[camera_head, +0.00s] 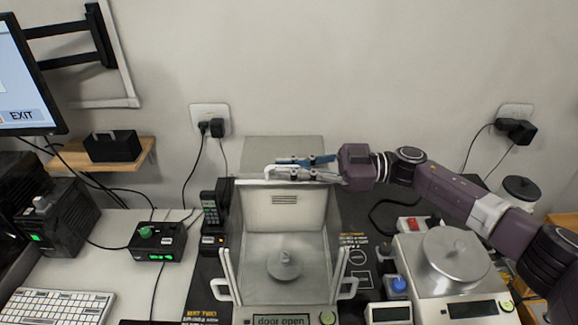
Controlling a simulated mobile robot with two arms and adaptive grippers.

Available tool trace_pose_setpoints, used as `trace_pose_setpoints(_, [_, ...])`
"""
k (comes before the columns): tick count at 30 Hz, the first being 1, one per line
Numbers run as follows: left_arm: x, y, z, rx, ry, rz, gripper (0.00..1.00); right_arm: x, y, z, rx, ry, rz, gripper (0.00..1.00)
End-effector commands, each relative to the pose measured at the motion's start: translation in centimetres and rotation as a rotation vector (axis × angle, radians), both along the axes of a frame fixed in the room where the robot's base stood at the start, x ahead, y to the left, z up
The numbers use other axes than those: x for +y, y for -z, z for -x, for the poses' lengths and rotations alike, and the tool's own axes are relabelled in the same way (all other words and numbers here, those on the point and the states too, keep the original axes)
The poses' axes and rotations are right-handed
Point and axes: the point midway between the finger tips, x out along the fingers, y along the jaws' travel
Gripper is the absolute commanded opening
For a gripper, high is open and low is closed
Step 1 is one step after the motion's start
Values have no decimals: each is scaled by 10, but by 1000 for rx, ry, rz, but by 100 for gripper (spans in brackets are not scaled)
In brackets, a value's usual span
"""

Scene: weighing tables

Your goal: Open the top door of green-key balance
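The green-key balance (237,261) stands at the lower middle, with a green key (327,318) beside a display reading "door open". Its weighing chamber shows from above, with a round pan (284,264) inside. The top door (292,146) lies behind the chamber, toward the wall, and the chamber top is uncovered. The door's white handle (269,172) is at the chamber's back edge. My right gripper (288,168) reaches in from the right, its fingers at this handle. Whether they grip it or only surround it is unclear. My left gripper is out of view.
A second balance (451,262) with a round metal pan stands at the right, below my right arm. A blue-topped button (398,285) is between the balances. A black box with a green button (157,241), a keyboard (57,306) and a monitor (25,80) are at the left.

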Motion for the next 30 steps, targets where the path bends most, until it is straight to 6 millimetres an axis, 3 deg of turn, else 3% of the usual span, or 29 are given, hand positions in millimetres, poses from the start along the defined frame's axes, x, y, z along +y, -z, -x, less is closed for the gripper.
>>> trace_pose_setpoints(5, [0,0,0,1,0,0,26,0,-1,1,-3,-3,1,26])
trace_pose_setpoints(12, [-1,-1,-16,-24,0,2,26,0,-1,0,-2,-1,1,26])
trace_pose_setpoints(16, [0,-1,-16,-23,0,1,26,-8,0,-1,-1,2,2,26])
trace_pose_setpoints(30, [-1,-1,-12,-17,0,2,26,-97,-1,0,-3,0,1,26])
